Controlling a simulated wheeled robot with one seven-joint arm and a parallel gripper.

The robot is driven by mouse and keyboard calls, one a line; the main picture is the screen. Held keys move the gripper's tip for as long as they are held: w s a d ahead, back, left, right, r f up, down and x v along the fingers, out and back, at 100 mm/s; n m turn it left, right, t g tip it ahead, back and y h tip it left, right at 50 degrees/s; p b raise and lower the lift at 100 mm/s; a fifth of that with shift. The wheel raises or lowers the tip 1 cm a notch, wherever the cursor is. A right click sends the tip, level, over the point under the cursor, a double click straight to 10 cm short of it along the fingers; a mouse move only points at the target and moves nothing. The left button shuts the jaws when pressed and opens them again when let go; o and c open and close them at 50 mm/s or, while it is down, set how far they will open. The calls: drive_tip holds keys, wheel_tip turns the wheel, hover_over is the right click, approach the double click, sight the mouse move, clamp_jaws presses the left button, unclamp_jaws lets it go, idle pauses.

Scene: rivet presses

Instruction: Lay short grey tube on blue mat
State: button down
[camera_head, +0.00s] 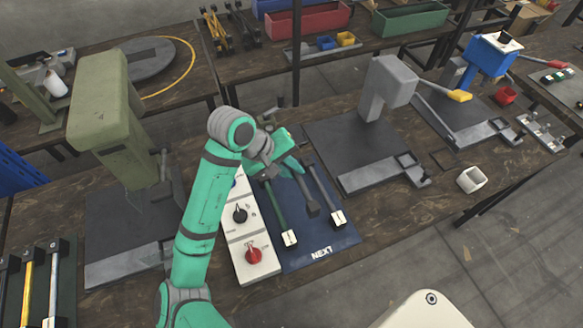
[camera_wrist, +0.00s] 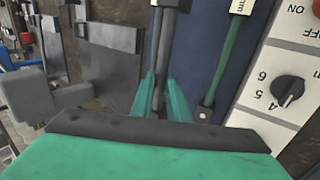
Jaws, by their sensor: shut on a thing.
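My gripper (camera_head: 287,166) is over the far part of the blue mat (camera_head: 316,232), which is marked NEXT. Its green fingers (camera_wrist: 165,98) are shut on a grey tube, the short one as far as I can tell. The held tube (camera_head: 308,200) sticks out toward the mat's near side, between two tubes on the mat. It also shows between the fingers in the wrist view (camera_wrist: 171,35). My gripper hides its far end. I cannot tell whether it touches the mat.
A green tube (camera_head: 278,212) and a grey tube (camera_head: 324,192), each with a white label, lie on the mat. A white control panel (camera_head: 241,230) with knobs adjoins it on the left. A grey press (camera_head: 370,145) stands right, a green press (camera_head: 110,125) left.

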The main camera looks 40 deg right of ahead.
drive_tip(key=shift+s+f, duration=0.1)
drive_tip(key=shift+f, duration=4.65)
drive_tip(key=c, duration=1.6)
unclamp_jaws()
drive_tip(key=shift+c, duration=0.2)
drive_tip(key=v, duration=1)
drive_tip(key=shift+a+r, duration=0.25)
drive_tip(key=shift+r, duration=0.05)
